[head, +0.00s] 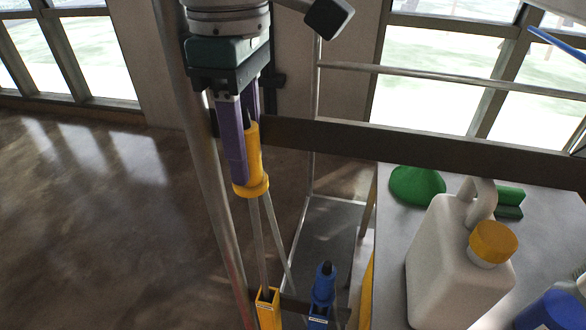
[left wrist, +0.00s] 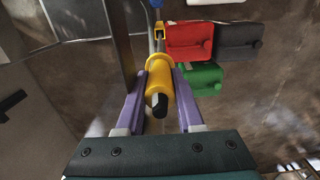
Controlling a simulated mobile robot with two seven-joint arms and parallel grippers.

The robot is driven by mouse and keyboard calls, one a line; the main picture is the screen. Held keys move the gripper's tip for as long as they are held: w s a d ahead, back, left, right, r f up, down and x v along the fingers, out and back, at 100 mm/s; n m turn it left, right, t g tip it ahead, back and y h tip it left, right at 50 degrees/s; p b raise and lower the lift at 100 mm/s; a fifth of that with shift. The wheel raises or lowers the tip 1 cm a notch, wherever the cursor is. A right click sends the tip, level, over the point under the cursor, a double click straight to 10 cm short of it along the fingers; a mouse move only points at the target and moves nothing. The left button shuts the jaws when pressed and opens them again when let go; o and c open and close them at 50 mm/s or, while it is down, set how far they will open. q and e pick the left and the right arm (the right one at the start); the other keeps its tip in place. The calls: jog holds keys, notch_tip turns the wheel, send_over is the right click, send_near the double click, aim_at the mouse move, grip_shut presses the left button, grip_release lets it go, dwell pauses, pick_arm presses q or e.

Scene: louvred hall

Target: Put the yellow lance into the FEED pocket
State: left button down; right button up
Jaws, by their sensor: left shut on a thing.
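The yellow lance (head: 251,165) hangs close to upright, with a thick yellow handle and a thin metal tube. My left gripper (head: 240,150) is shut on its handle with purple fingers. The left wrist view shows the handle (left wrist: 160,85) between the fingers (left wrist: 158,100), its black end towards the camera. The tube runs down to a yellow pocket (head: 268,312); its lower end meets the pocket's mouth, but I cannot tell whether it is inside. A blue pocket (head: 318,318) stands beside it, holding a blue-handled tool (head: 323,285). The pocket labels are too small to read. My right gripper is not in view.
A grey table (head: 390,270) at right carries a white jug (head: 455,255) with a yellow cap and a green funnel-like piece (head: 416,184). A dark rail (head: 400,142) crosses behind the lance. Red (left wrist: 188,42), black (left wrist: 238,40) and green (left wrist: 203,78) canisters show in the wrist view. Open floor lies left.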

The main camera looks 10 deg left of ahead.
pick_arm(q)
notch_tip(320, 180, up, 16)
jog(key=p, duration=1)
jog(key=shift+r, duration=0.25)
